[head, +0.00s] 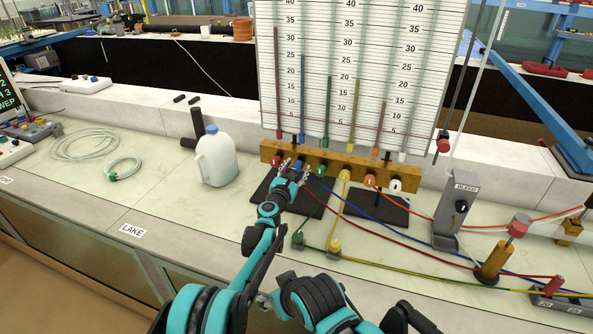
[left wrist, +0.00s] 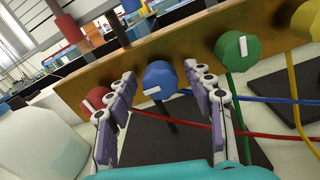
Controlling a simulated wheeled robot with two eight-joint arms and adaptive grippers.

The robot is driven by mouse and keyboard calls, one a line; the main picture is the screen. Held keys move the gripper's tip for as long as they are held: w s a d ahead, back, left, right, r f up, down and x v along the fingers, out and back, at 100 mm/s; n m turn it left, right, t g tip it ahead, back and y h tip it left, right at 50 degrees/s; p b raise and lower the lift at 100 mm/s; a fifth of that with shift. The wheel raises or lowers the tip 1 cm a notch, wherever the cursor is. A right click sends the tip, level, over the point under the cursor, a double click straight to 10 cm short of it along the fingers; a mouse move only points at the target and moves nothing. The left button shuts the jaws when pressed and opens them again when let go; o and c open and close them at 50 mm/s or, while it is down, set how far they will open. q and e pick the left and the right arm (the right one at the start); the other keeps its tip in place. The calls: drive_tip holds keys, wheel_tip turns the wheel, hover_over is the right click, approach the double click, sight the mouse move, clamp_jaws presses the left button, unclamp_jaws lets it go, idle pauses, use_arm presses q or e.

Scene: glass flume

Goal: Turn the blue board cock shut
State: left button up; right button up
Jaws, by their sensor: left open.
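The blue board cock (left wrist: 160,80) is a round blue knob on the front of the brass-coloured bar (left wrist: 190,42). Its white mark lies nearly level, slightly tilted. My left gripper (left wrist: 160,76) is open, with one finger to each side of the blue knob. I cannot tell whether either finger touches it. In the head view my left gripper (head: 293,171) is at the bar and hides most of the blue knob. My right gripper does not show.
The red cock (left wrist: 95,98) is close beside the left finger and the green cock (left wrist: 237,50) beside the right one. Yellow (head: 345,175), orange (head: 370,180) and white (head: 395,185) cocks follow. A jug (head: 215,158) stands left. Coloured tubes cross the bench right.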

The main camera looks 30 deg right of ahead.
use_arm(q)
drive_tip(key=c, duration=1.2)
drive_tip(key=shift+o, duration=0.2)
drive_tip(key=shift+m, duration=0.3)
drive_tip(key=m, duration=0.3)
drive_tip(key=shift+m, duration=0.3)
drive_tip(key=m, duration=0.4)
drive_tip(key=shift+p, duration=0.4)
drive_tip(key=m, duration=0.5)
drive_tip(key=shift+d, duration=0.1)
drive_tip(key=m, duration=0.4)
drive_tip(key=shift+f+m, duration=0.1)
drive_tip(key=shift+m, duration=0.2)
